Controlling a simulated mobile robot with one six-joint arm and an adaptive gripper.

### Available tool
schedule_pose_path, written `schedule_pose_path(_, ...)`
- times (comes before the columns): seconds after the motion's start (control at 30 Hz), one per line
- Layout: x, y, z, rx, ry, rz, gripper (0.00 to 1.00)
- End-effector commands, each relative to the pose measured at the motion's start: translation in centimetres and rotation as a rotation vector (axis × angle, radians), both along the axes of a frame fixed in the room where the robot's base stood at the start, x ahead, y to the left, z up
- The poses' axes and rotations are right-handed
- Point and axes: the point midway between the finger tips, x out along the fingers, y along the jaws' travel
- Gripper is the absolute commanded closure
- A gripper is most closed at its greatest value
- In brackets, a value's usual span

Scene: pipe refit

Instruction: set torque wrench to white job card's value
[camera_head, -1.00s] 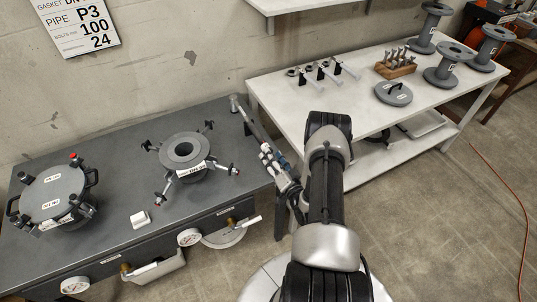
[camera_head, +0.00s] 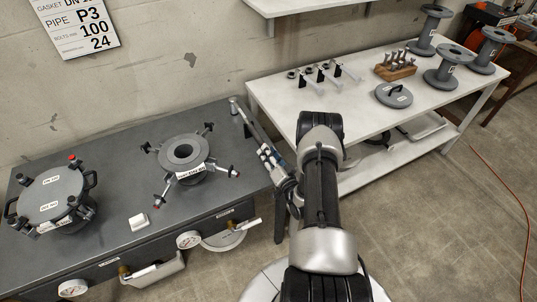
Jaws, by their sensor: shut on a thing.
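The white job card (camera_head: 77,27) hangs on the wall at the upper left and reads "P3", "100" and "24" in large print. The torque wrench (camera_head: 247,122) is a long bar at the right end of the dark bench, its head at the bench's back right corner. It slants down to the right toward my gripper (camera_head: 277,165), which is shut on it. My arm partly hides the gripper and the wrench's lower end. The wrench's scale is too small to read here.
The dark bench (camera_head: 105,150) carries a flanged pipe stub (camera_head: 183,152) with clamps and a lidded round vessel (camera_head: 50,193). The pale table (camera_head: 290,112) at right holds tools, a disc (camera_head: 394,95) and several spools.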

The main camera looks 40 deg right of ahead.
Motion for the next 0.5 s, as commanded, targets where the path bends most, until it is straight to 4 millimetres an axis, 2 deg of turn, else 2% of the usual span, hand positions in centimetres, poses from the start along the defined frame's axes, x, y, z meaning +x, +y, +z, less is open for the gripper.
schedule_pose_path(0.27,-0.01,0.01,-0.01,0.000,0.000,0.000,0.96)
schedule_pose_path(0.5,-0.01,0.01,-0.04,-0.018,0.004,0.000,0.96)
